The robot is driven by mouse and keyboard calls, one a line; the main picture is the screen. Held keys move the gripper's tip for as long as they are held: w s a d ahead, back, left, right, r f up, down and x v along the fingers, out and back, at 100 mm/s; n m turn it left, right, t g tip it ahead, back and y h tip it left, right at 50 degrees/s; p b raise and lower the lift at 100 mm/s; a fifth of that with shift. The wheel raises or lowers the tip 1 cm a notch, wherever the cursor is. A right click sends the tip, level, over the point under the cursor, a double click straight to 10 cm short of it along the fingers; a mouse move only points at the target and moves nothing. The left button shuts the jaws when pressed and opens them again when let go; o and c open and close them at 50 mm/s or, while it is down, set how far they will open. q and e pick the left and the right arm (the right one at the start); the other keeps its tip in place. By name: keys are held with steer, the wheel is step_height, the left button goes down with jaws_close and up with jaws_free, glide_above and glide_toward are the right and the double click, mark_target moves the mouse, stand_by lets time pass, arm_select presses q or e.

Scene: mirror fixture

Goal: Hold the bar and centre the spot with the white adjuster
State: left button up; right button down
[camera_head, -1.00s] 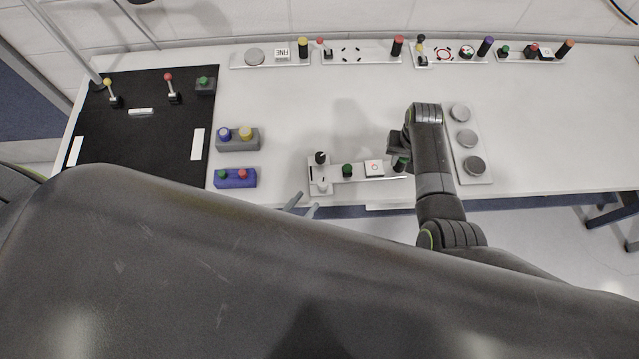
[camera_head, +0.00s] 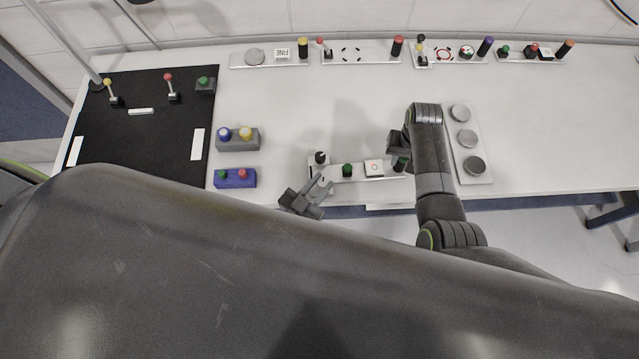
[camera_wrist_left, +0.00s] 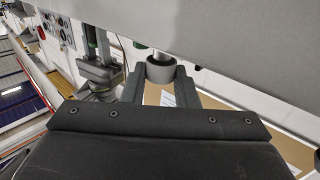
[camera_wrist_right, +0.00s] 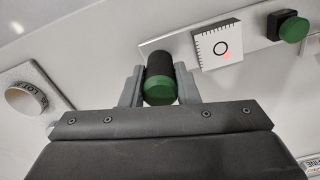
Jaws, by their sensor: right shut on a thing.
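The black bar with a green end (camera_wrist_right: 160,85) stands at the right end of a white fixture strip (camera_head: 333,174). My right gripper (camera_wrist_right: 158,88) is shut on it; it also shows in the head view (camera_head: 401,163). A white square target (camera_wrist_right: 222,45) has a black ring, with a red spot (camera_wrist_right: 227,56) off centre at the ring's lower edge. My left gripper (camera_head: 322,186) is at the strip's left end.
A black-and-green knob (camera_head: 347,170) and a black-topped post (camera_head: 320,157) stand on the same strip. A plate with grey dials (camera_head: 487,179) lies right of my right arm. Two button boxes (camera_head: 252,146) (camera_head: 246,184) lie left. More fixtures line the wall.

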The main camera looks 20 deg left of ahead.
arm_select(q)
steer(key=shift+n+t+y, duration=0.3)
steer(key=shift+n+y, duration=0.4)
steer(key=shift+y, duration=0.3)
steer(key=shift+c, duration=0.2)
steer(key=o, duration=0.7)
steer(key=v, duration=1.2)
